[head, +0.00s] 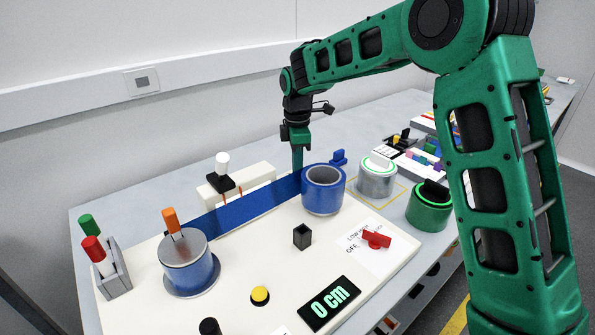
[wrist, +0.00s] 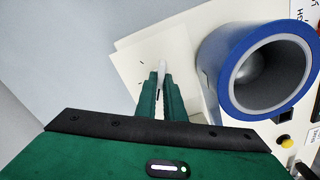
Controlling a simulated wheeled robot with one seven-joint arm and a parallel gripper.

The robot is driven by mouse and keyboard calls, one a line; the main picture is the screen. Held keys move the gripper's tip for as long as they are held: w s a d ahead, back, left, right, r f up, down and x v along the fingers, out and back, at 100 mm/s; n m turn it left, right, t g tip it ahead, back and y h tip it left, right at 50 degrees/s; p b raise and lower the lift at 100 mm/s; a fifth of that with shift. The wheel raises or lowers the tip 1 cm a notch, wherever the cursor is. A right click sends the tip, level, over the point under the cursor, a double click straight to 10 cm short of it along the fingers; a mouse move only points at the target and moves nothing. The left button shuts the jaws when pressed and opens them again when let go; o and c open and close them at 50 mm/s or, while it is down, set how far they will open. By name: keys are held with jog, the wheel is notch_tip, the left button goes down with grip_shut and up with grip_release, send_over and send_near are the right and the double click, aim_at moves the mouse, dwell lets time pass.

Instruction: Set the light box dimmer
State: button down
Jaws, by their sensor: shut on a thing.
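The red knob (head: 375,238) sits on a white label reading LOW and OFF, at the right of the cream panel (head: 230,246) in the head view. In the wrist view, my gripper (wrist: 161,82) is shut on a slim white piece (wrist: 162,66) that shows between the fingertips. What it belongs to is unclear. The blue cylinder (wrist: 220,65) stands just right of the fingers there.
A blue cylinder with an orange-handled tool (head: 170,222) stands at left, beside a grey rack (head: 117,274). A display (head: 330,302) reads 0 cm, near a yellow button (head: 260,295) and black square holder (head: 302,236). Grey (head: 377,180) and green (head: 430,212) cylinders stand right.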

jog(key=shift+w, duration=0.1)
jog(key=m, duration=0.6)
jog(key=shift+r, duration=0.1)
jog(key=m, duration=0.6)
jog(key=shift+w+m, duration=0.1)
jog(key=shift+m, duration=0.3)
jog(key=m, duration=1.1)
jog(key=shift+a, duration=0.1)
jog(key=c, duration=1.9)
grip_release()
jog(key=shift+o, duration=0.2)
